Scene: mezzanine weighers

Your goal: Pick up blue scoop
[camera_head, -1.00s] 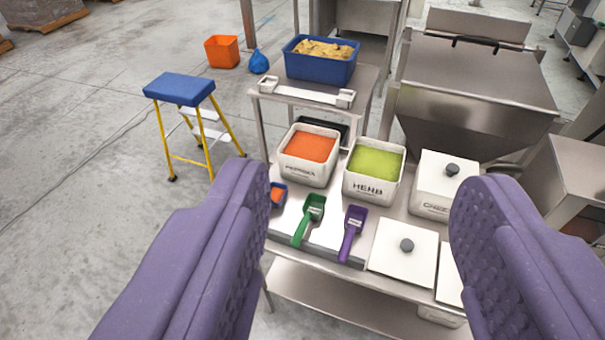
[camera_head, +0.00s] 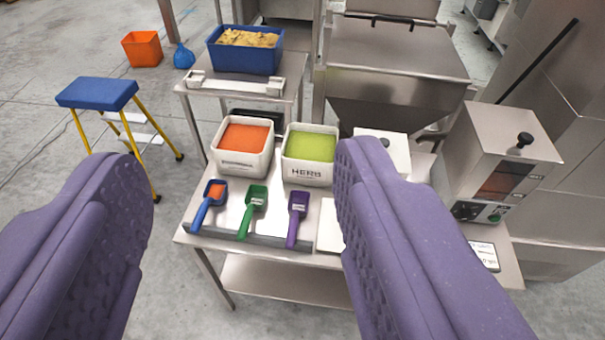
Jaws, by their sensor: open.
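The blue scoop (camera_head: 202,215) lies on the left end of the steel table (camera_head: 270,273), with orange powder in its bowl and its handle pointing toward the front edge. My gripper (camera_head: 245,170) is open, with a purple finger on each side of the picture and nothing between them. The blue scoop shows in the gap between the fingers, nearer the left one, and lies apart from and beyond them. The right finger hides part of the table and the things on it.
A green scoop (camera_head: 254,197) and a purple scoop (camera_head: 298,207) lie right of the blue one. Behind stand an orange-powder tub (camera_head: 243,162) and a green-powder HERB tub (camera_head: 306,175). A blue-topped step stool (camera_head: 97,93) stands left. A machine (camera_head: 500,160) stands right.

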